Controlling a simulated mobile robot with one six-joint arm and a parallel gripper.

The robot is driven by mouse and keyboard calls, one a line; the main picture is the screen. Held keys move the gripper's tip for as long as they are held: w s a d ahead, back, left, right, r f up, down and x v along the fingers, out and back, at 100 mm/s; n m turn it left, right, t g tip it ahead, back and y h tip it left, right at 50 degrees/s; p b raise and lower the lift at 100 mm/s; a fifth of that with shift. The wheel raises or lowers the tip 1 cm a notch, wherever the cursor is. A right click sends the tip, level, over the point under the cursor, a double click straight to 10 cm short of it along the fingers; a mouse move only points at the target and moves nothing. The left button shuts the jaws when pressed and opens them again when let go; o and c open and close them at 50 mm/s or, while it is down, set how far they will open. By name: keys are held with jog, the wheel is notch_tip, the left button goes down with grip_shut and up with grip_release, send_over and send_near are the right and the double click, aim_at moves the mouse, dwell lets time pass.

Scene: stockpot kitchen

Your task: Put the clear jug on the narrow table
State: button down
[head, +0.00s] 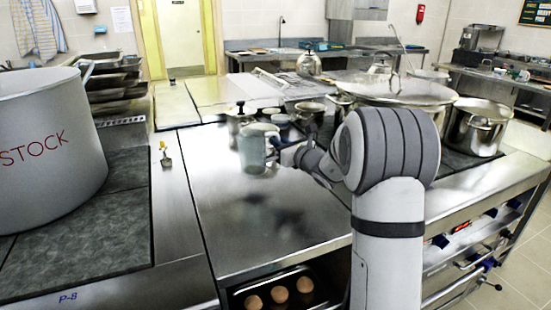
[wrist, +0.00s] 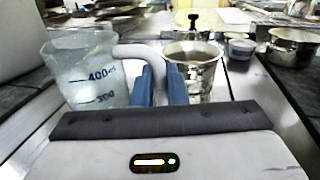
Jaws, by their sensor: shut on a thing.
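The clear jug (head: 254,150) is a see-through measuring jug with a pale handle, over the steel counter in the middle of the head view. In the wrist view the jug (wrist: 88,75) is at the left, with 400 and 300 marks, and looks upright. My gripper (wrist: 160,75) has its blue fingers shut on the jug's handle. In the head view my gripper (head: 284,152) is at the jug's right side. I cannot tell whether the jug touches the counter. Which surface is the narrow table is not clear.
A steel pot with a black-knobbed lid (wrist: 193,68) stands close right of the jug. A big stockpot (head: 45,140) is at the left. A wide lidded pan (head: 395,92) and a steel pot (head: 478,128) are at the right. The front counter (head: 265,215) is clear.

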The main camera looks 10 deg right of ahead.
jog(key=shift+d+f, duration=0.15)
jog(key=shift+f, duration=1)
jog(key=shift+d+f, duration=0.1)
jog(key=shift+f, duration=1.05)
jog(key=shift+s, duration=0.1)
jog(key=shift+f+b, duration=0.15)
jog(key=shift+b, duration=0.25)
jog(key=c, duration=1.5)
grip_release()
jog(key=shift+o, duration=0.2)
